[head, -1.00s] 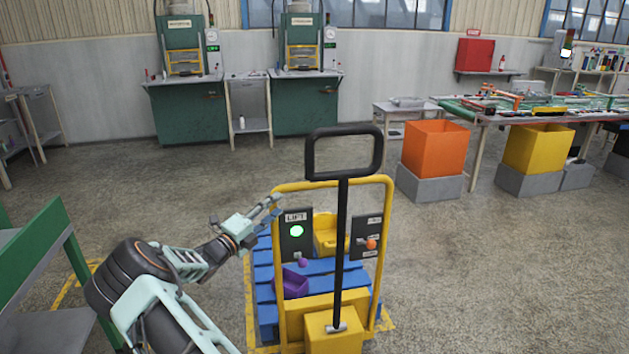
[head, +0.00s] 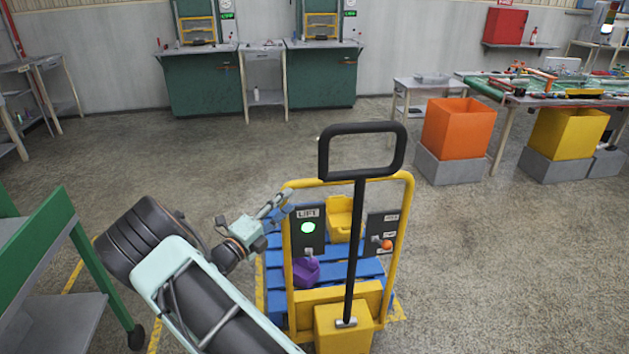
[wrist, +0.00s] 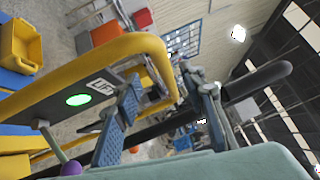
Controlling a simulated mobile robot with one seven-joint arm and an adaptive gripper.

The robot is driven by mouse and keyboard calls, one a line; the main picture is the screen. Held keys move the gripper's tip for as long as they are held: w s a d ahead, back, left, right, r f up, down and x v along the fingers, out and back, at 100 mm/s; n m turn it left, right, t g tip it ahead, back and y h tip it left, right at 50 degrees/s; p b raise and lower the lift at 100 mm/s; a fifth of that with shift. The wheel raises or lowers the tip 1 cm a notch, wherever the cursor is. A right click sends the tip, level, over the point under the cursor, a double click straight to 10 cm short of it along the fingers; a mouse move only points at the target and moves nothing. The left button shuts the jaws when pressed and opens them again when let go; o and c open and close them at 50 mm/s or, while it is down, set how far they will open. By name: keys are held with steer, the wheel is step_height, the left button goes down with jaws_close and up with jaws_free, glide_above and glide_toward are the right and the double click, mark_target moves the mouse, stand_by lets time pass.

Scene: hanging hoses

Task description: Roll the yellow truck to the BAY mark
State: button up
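The yellow truck (head: 410,230) stands in the middle of the head view, with a tall black loop handle (head: 361,150). It has a LIFT panel (head: 308,228) with a lit green light, and a right panel (head: 381,234) with an orange knob. My gripper (head: 276,206) is at the frame's upper left corner. In the wrist view its fingers (wrist: 168,108) are spread apart, with the yellow frame bar (wrist: 120,52) curving close by them. I cannot tell whether they touch it. No BAY lettering is readable.
A blue pallet (head: 276,275) bearing a yellow bin (head: 339,218) sits behind the truck's frame. A green-framed cart (head: 40,245) stands close on the left. Orange (head: 458,128) and yellow (head: 567,135) boxes stand by the right-hand table. Floor beyond the truck is open.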

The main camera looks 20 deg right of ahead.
mark_target(302, 187)
steer(key=x, duration=1)
jaws_close()
